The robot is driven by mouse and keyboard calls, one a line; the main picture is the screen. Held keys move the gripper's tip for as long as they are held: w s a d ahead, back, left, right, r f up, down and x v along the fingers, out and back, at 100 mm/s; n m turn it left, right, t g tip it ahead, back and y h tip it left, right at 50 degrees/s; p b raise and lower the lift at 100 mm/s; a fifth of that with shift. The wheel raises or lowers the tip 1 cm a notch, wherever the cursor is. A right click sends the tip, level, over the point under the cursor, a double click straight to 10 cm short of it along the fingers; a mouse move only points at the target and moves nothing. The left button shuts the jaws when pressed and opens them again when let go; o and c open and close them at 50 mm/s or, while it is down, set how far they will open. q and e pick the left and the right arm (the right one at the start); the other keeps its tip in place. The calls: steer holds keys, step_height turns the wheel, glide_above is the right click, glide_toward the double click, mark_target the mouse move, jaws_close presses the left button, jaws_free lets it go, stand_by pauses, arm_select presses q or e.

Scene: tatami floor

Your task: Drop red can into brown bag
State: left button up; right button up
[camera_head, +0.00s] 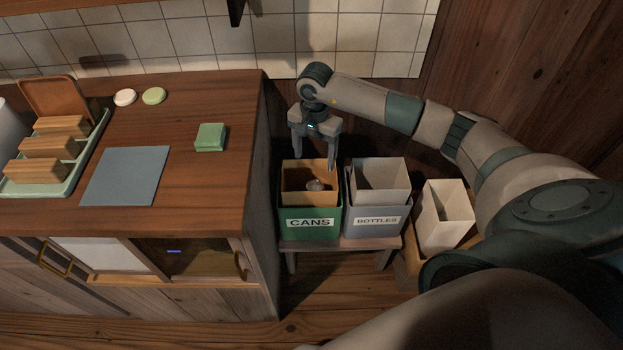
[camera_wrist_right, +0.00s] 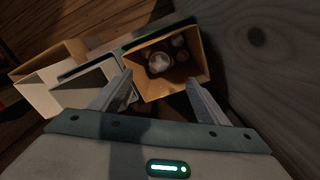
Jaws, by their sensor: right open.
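The brown bag (camera_head: 309,198) stands open in the green bin labelled CANS (camera_head: 310,222). In the right wrist view the bag (camera_wrist_right: 168,89) holds several round can ends, one of them a brighter silvery can end (camera_wrist_right: 160,62). One can end (camera_head: 316,185) also shows inside the bag in the head view. No red side of a can is visible, so I cannot tell which one is the red can. My right gripper (camera_head: 315,160) is open and empty, pointing down just above the bag. My left gripper is out of view.
A grey BOTTLES bin (camera_head: 372,227) with a pale bag stands right beside the green bin on a low stand. An open white container (camera_head: 446,215) is further right. The wooden counter (camera_head: 210,190) rises at the left, and the tiled wall (camera_head: 370,45) is behind.

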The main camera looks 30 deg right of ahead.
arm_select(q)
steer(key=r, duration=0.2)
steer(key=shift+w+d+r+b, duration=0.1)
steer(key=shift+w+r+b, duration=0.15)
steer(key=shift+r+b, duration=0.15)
arm_select(e)
step_height(320, 180, up, 12)
arm_select(q)
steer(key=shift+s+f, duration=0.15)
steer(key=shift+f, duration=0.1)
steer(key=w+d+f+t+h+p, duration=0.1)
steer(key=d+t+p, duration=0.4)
steer(key=p, duration=0.5)
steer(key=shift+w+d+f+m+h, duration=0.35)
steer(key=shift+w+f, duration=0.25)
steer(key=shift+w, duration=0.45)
arm_select(e)
step_height(320, 180, up, 10)
